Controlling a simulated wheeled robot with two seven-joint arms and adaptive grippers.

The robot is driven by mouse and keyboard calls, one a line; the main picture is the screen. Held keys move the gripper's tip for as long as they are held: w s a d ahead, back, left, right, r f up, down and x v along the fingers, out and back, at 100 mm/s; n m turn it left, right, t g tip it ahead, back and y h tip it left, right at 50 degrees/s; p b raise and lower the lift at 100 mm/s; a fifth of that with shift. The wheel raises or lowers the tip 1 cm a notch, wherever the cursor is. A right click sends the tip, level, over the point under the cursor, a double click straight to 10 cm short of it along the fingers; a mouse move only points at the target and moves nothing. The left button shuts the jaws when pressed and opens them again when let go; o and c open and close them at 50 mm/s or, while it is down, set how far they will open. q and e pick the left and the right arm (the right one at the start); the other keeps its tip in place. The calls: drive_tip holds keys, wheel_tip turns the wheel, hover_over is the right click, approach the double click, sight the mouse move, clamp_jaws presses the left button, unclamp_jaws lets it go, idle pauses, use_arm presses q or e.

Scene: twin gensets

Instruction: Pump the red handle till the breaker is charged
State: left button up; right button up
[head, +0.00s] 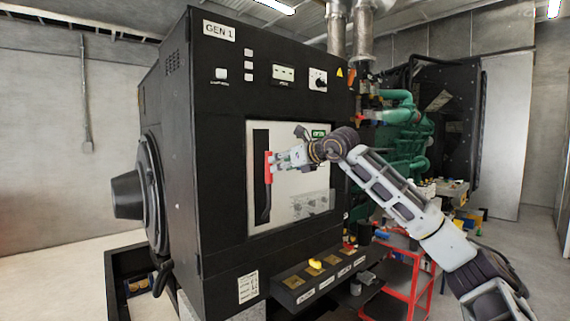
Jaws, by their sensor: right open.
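The red handle (268,167) sits on the breaker panel (292,205) in the front of the black GEN 1 cabinet, beside a dark vertical slot. It stands upright with a black lever part below it. My right gripper (274,160) is at the handle's upper part, reaching in from the right; its fingertips are small here, and I cannot tell whether they touch the handle. The gripper is open. The charge state of the breaker is too small to read. My left gripper is not in view.
A black shelf (318,278) with labelled yellow plates juts out below the panel. A red cart (398,290) stands to the right, under my right arm. Green engine parts (402,140) are behind. Floor is open at the far right.

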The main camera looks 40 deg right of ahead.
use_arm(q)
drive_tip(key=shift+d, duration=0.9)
use_arm(e)
drive_tip(key=shift+d, duration=0.3)
drive_tip(key=p+x, duration=0.3)
drive_tip(key=x, duration=0.4)
drive_tip(key=shift+w+p, duration=0.3)
drive_tip(key=shift+w, duration=0.05)
drive_tip(key=shift+w+a+f, duration=0.1)
drive_tip(key=shift+w+f, duration=0.2)
drive_tip(key=shift+w, duration=0.25)
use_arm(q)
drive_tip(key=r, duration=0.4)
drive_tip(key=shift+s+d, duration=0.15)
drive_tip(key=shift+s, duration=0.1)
